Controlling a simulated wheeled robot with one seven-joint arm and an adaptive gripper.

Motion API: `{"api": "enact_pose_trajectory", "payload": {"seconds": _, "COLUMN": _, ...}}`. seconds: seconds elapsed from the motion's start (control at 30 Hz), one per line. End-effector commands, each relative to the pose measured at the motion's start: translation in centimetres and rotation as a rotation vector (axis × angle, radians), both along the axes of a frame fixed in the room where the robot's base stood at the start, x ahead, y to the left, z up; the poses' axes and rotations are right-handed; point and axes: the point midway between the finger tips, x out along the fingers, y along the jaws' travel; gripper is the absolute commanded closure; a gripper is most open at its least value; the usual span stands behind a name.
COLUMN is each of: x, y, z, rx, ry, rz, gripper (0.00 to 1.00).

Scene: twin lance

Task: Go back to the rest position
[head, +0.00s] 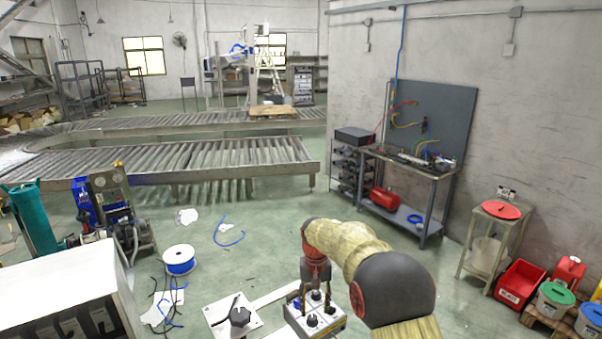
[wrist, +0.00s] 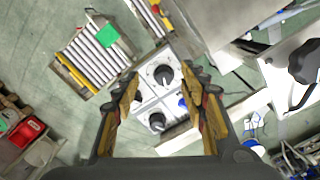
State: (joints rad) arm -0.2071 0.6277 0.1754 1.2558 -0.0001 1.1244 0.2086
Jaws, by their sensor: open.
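My gripper (head: 313,284) points down at the end of my bent arm, above a white box with black knobs (head: 323,326). In the wrist view my gripper (wrist: 160,82) is open, its two fingers apart on either side of the knobbed box. Two black knobs on the box (wrist: 147,98) show between the fingers, and nothing is held. I cannot tell whether the fingertips touch the box. My arm hides part of the floor and whatever lies behind it in the head view.
A white plate with a black knob (head: 219,313) lies left of the box. A white cabinet (head: 60,285) stands at front left, near a cable spool (head: 179,262). A workbench (head: 438,176), a small stand (head: 489,230) and a red bin (head: 519,284) line the right wall. The middle floor is mostly open.

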Motion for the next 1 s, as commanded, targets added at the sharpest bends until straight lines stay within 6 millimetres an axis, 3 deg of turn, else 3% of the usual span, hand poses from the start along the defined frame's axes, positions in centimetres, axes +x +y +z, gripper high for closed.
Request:
{"api": "enact_pose_trajectory", "payload": {"seconds": 0.6, "x": -17.2, "y": -6.3, "z": 3.0, "rx": 0.014, "ry": -0.072, "rz": 0.098, "gripper": 0.57}}
{"api": "enact_pose_trajectory", "payload": {"seconds": 1.0, "x": -28.6, "y": -10.1, "z": 2.2, "rx": 0.02, "ry": -0.191, "rz": 0.097, "gripper": 0.57}}
